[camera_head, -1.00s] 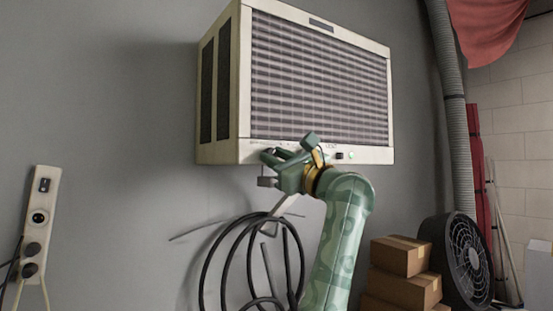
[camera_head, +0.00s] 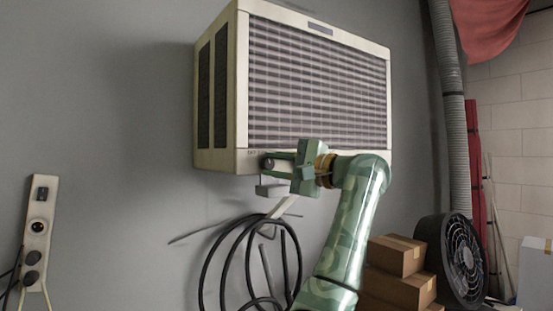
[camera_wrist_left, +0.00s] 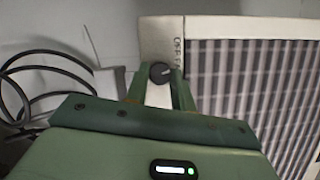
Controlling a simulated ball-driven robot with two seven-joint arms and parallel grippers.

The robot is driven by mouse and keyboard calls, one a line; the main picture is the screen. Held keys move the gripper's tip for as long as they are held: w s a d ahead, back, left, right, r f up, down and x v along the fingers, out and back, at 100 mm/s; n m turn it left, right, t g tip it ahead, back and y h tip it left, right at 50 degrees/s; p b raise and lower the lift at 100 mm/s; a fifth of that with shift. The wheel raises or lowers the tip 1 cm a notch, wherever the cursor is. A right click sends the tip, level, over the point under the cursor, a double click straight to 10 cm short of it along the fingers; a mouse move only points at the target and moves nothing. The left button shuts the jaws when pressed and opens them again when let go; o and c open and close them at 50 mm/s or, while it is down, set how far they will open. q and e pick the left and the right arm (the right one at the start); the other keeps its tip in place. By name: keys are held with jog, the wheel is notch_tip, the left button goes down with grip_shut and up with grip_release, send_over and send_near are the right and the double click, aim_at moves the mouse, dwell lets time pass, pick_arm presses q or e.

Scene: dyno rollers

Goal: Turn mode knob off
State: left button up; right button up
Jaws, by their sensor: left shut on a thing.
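The wall air conditioner (camera_head: 221,158) is a cream box with a slatted grille; its front shows on the right in the left wrist view (camera_wrist_left: 229,28). The mode knob (camera_wrist_left: 160,72) is small, round and dark, on the lower panel beside a printed label with "OFF" on it. In the head view the knob (camera_head: 268,163) is at the panel's left end, partly covered by my fingers. My left gripper (camera_wrist_left: 159,84) is shut on the knob, one green finger on each side. It also shows in the head view (camera_head: 272,164). My right gripper is not in view.
A pale bracket (camera_head: 272,190) and coiled black cable (camera_head: 205,262) hang below the unit. Stacked cardboard boxes (camera_head: 398,255) and a black fan (camera_head: 462,262) stand at lower right. A power strip (camera_head: 39,224) is on the wall at left. The wall between is bare.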

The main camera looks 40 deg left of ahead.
pick_arm(q)
jog(key=n+h+p, duration=0.1)
jog(key=n, duration=0.2)
jog(key=shift+r, duration=0.15)
jog(key=shift+n+t+h+p, duration=0.3)
jog(key=shift+n+h+p, duration=0.3)
jog(key=shift+n, duration=0.6)
jog(key=o, duration=1)
jog(key=shift+d, duration=0.1)
jog(key=d, duration=0.5)
jog(key=w+d+r, duration=0.1)
jog(key=d, duration=0.4)
jog(key=d+r, duration=0.1)
jog(key=d, duration=0.5)
jog(key=shift+w+r, duration=0.15)
jog(key=shift+w, duration=0.05)
